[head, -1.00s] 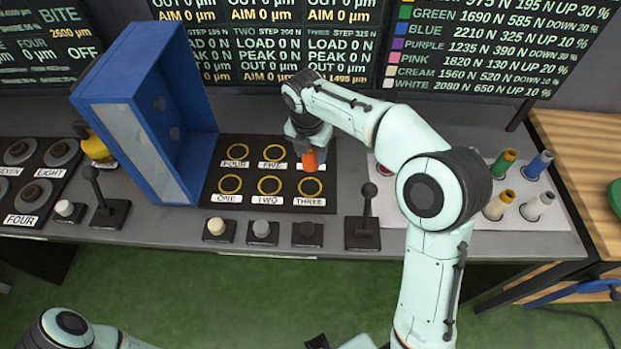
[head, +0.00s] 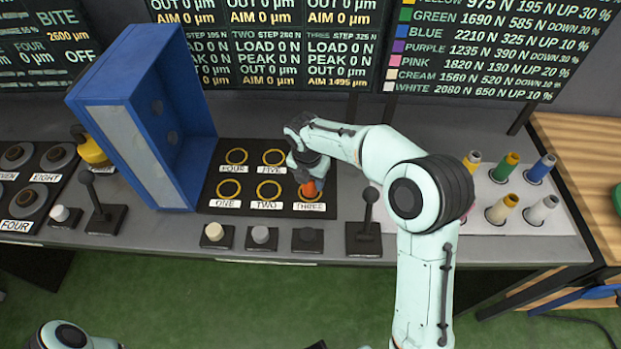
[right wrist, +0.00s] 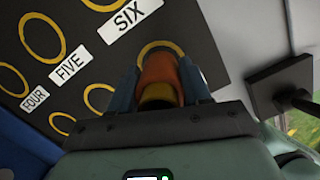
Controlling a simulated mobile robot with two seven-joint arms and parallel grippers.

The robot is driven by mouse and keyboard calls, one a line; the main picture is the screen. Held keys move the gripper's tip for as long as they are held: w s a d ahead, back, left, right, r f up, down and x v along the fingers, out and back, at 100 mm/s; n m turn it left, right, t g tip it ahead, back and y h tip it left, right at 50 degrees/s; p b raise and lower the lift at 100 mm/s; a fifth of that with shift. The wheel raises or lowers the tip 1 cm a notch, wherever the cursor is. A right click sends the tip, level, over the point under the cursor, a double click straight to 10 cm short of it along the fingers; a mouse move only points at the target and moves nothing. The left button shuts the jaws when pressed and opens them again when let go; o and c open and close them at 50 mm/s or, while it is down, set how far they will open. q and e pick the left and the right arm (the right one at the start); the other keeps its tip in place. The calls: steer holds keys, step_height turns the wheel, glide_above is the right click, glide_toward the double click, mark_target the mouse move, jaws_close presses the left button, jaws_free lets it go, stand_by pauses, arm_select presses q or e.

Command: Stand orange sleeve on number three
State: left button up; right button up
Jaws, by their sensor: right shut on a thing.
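My right gripper (head: 309,180) is shut on the orange sleeve (head: 309,189), over the ring labelled THREE (head: 311,206) on the black board (head: 247,216). In the right wrist view the orange sleeve (right wrist: 158,70) sits between the two blue-grey fingers, with a yellow part at its near end. The yellow ring of number three (right wrist: 163,47) shows around its far end. The sleeve looks roughly upright; I cannot tell whether it touches the board. The SIX label (right wrist: 131,20) lies beside it, and in the head view my gripper hides ring six. My left gripper is out of view.
A tall blue frame (head: 150,120) stands left of the board. Buttons (head: 307,239) and a black lever (head: 364,235) stand along the front edge. Several coloured sleeves stand on a white sheet (head: 530,225) at right, including a green one (head: 506,167).

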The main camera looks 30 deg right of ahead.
steer(key=shift+f, duration=0.1)
steer(key=o, duration=1.3)
steer(key=shift+o, duration=0.2)
steer(key=r, duration=0.4)
steer(key=a+r+p, duration=0.1)
steer(key=r, duration=0.3)
steer(key=s+r, duration=0.1)
steer(key=r, duration=0.2)
steer(key=shift+a+r+p, duration=0.2)
steer(key=shift+r+p, duration=0.1)
steer(key=shift+r, duration=0.3)
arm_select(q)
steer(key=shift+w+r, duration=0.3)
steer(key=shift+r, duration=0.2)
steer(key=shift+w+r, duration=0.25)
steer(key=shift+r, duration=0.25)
